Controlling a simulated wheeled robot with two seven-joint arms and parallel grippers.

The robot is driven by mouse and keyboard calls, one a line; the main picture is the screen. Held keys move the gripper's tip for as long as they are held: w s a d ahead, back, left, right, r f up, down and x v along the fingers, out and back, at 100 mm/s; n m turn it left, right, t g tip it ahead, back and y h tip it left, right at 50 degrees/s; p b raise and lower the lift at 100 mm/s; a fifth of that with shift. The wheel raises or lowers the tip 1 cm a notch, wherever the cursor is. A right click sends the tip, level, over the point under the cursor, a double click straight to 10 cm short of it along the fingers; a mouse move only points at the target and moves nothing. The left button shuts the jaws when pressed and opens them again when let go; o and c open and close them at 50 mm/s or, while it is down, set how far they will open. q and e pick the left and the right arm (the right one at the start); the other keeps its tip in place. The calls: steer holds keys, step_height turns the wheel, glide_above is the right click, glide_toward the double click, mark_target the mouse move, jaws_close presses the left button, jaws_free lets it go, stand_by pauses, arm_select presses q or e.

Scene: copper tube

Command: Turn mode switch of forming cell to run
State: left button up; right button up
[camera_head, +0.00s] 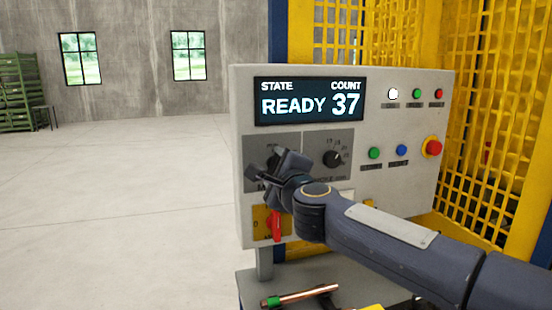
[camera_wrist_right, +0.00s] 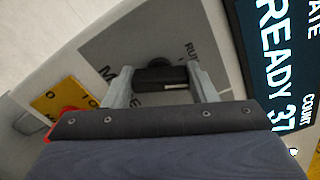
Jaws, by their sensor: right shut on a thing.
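The mode switch (camera_wrist_right: 162,75) is a black knob on a dark grey plate of the forming cell's control panel (camera_head: 400,105). The plate shows part of the word "RUN" beside the knob in the right wrist view. My right gripper (camera_head: 275,165) is in front of the plate, and its two grey fingers (camera_wrist_right: 160,85) are shut on the knob, one on each side. In the head view the gripper hides most of the knob. The display (camera_head: 309,101) reads "STATE READY" and "COUNT 37". My left gripper is not in view.
A second black knob (camera_head: 332,158) sits just right of the gripper. A red handle (camera_head: 276,226) on a yellow plate is below it. A red stop button (camera_head: 433,148) and small lamps are at the right. A copper tube (camera_head: 298,296) lies below the panel. Open floor is left.

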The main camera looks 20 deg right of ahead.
steer(key=n+p, duration=0.2)
steer(key=n, duration=0.2)
steer(key=shift+n+p, duration=0.3)
steer(key=shift+n, duration=0.1)
steer(key=shift+f, duration=0.1)
steer(key=o, duration=1)
steer(key=s, duration=0.8)
steer(key=shift+d, duration=0.1)
steer(key=shift+n, duration=0.3)
